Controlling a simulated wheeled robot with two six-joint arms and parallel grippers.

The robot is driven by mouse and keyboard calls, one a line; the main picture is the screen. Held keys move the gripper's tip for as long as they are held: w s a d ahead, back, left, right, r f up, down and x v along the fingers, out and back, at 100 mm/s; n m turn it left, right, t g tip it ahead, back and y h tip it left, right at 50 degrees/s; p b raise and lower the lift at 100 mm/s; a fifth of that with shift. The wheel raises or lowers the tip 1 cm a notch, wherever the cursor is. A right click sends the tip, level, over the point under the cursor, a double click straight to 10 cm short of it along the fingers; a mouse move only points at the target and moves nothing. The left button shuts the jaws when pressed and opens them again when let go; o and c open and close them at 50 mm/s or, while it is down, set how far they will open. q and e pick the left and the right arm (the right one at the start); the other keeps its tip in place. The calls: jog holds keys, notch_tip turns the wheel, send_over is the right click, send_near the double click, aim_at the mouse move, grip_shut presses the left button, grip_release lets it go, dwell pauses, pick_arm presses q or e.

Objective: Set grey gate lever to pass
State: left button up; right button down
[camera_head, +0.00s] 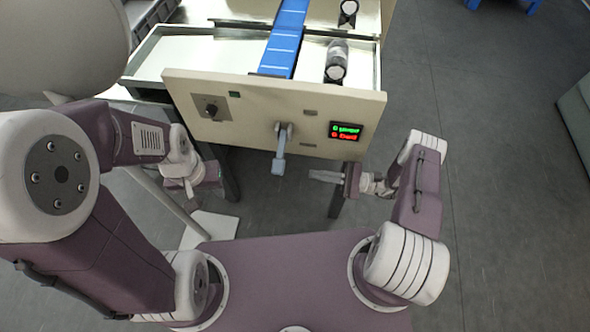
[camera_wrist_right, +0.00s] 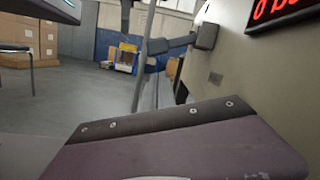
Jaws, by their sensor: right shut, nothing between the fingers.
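The grey gate lever (camera_head: 279,160) hangs from a pivot on the cream front panel of the machine, its handle pointing down and toward me. In the right wrist view the lever (camera_wrist_right: 178,43) sticks out sideways from the panel. My right gripper (camera_head: 314,176) is shut and empty, below the panel's lower edge and to the right of the lever, apart from it. My left gripper (camera_head: 190,190) is low at the left, near the panel's left end; its fingers are too small and partly hidden to tell open or shut.
Floor is clear at right.

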aim_at(280, 153)
pick_arm(q)
jog(key=shift+r, duration=0.2)
pick_arm(e)
jog(key=x, duration=0.9)
jog(key=shift+a, duration=0.25)
